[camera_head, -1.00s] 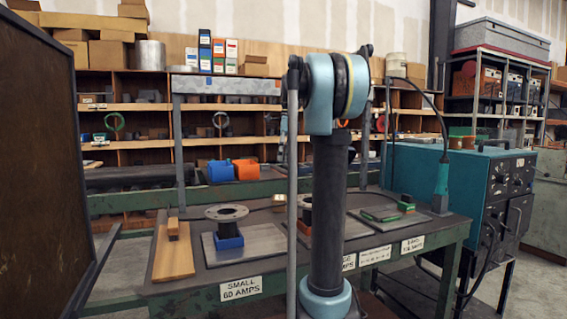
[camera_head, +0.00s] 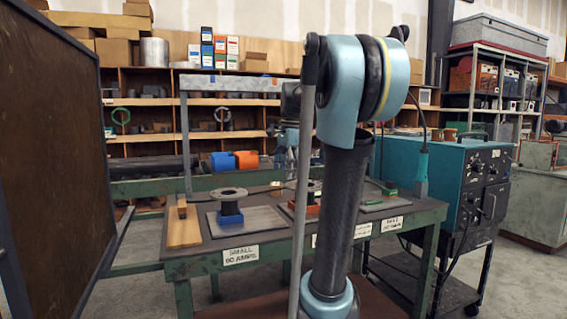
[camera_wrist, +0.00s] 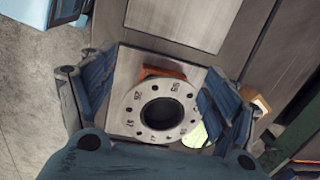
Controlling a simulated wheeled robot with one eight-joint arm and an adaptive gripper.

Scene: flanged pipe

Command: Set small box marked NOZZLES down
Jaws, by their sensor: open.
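My gripper (camera_wrist: 160,92) is open in the wrist view, its two blue ribbed fingers spread wide. Between and below them, apart from the fingers as far as I can tell, is a round grey flange (camera_wrist: 159,110) with bolt holes and a dark bore, over an orange block (camera_wrist: 152,72). A small cardboard-coloured box (camera_wrist: 255,98) lies just outside the right finger. A small brown box (camera_head: 276,187) also shows at the bench's back in the head view. No NOZZLES marking is readable on either.
The green-edged bench (camera_head: 190,263) carries a wooden board (camera_head: 184,228), a flanged piece on a blue block (camera_head: 230,218) and steel plates. Blue (camera_head: 222,161) and orange (camera_head: 246,159) bins stand behind. A teal machine (camera_head: 440,180) is at right, a dark panel (camera_head: 50,150) at left.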

